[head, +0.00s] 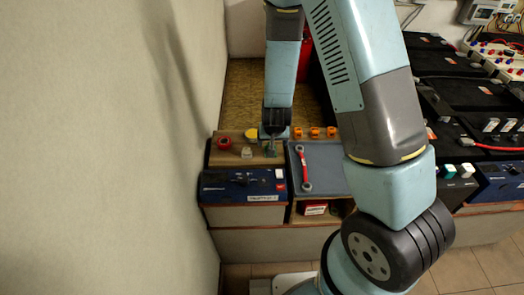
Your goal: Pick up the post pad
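My gripper (270,146) points down over the wooden top (217,158) at the left of the bench. Something small and greenish shows at its fingertips, and the arm partly hides it. I cannot tell whether the fingers are open or shut. A red ring (224,142), a yellow round piece (251,134) and a small whitish block (247,153) lie left of the gripper on the same top. I cannot tell for sure which of these small pieces is the post pad.
A blue battery (238,186) stands in front of the wooden top. Black batteries (455,93) fill the right. A wall (110,140) closes the left side.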

